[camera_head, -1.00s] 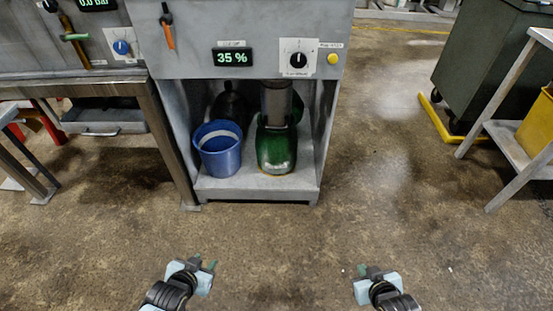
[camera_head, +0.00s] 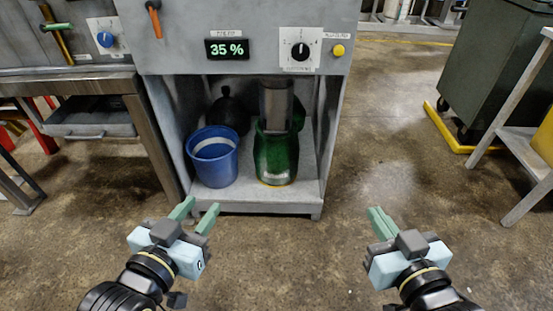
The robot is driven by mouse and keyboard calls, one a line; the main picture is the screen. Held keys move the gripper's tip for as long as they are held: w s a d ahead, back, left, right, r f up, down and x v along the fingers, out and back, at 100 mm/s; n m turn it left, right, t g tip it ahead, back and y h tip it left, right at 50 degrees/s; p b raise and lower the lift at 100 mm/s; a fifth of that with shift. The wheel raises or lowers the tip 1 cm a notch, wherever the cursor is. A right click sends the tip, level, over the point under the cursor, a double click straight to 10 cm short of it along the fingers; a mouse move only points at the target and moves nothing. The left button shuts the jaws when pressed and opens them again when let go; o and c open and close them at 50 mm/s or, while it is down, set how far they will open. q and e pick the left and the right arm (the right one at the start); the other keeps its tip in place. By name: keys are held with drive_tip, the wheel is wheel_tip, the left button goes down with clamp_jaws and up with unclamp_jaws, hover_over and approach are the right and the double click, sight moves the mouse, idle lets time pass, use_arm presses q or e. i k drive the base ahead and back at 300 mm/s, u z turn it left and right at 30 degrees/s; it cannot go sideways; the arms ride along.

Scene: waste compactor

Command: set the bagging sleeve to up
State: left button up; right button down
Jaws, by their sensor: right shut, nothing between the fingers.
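No part carries a readable bagging sleeve label. A dark grey cylinder (camera_head: 275,102) hangs under the panel of the grey cabinet (camera_head: 264,206), above a green rounded container (camera_head: 275,155) in the open bay; I cannot tell if it is the sleeve. The panel has a black rotary knob (camera_head: 300,51) on a white plate, its pointer roughly upright, and an orange-handled lever (camera_head: 153,20) at the left. My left gripper (camera_head: 194,213) is open and empty in front of the cabinet's lower left. My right gripper (camera_head: 381,223) is shut and empty, right of the cabinet's foot.
A display (camera_head: 227,49) reads 35 %, and a yellow button (camera_head: 338,50) is right of the knob. A blue bucket (camera_head: 213,160) stands in the bay. A steel table (camera_head: 145,120) adjoins at left. A dark bin (camera_head: 490,75) stands at right. Floor between is clear.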

sight(275, 105)
drive_tip(key=u, duration=0.2)
drive_tip(key=k, duration=0.35)
drive_tip(key=z, duration=1.35)
drive_tip(key=i, duration=1.05)
drive_tip(key=u, duration=0.5)
drive_tip(key=i, duration=1)
drive_tip(key=u, duration=0.85)
